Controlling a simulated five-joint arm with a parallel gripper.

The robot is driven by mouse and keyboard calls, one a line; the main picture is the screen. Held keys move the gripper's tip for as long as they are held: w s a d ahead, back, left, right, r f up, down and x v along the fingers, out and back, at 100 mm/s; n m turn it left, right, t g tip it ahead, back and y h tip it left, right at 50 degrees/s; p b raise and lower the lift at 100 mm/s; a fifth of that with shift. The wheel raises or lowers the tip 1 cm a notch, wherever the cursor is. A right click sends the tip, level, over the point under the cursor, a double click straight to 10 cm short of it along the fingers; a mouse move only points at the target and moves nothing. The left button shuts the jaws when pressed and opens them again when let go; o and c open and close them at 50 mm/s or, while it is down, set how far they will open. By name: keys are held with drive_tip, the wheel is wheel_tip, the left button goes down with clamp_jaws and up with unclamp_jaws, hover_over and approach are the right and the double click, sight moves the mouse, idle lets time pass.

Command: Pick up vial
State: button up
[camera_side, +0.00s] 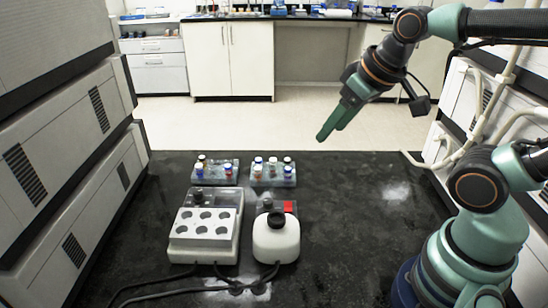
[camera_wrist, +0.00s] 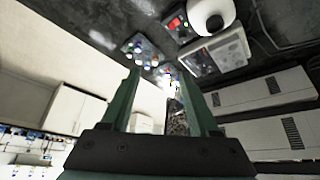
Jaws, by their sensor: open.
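Several small vials stand upright in two low racks on the black bench in the side view. The left rack (camera_side: 228,181) holds vials (camera_side: 201,160) with white, blue and red colours. The right rack (camera_side: 262,182) holds vials (camera_side: 258,161) with blue and white caps. My gripper (camera_side: 326,134) is raised above the far bench edge, right of the racks, open and empty. In the wrist view its two green fingers (camera_wrist: 163,85) are apart, with one rack (camera_wrist: 139,48) beyond the left finger. Part of the other rack shows between the fingers. Which vial is meant, I cannot tell.
A white block with round wells (camera_side: 205,225) and a white device with a black knob (camera_side: 276,240) stand in front of the racks. Black cables run along the front. Stacked grey instruments (camera_side: 70,170) line the left. Bench right of the racks is clear.

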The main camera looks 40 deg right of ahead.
drive_tip(key=n+g, duration=0.6)
drive_tip(key=n, duration=1.1)
hover_over(259, 159)
wheel_tip(259, 159, down, 10)
wheel_tip(259, 159, down, 12)
drive_tip(key=shift+a+f, duration=0.1)
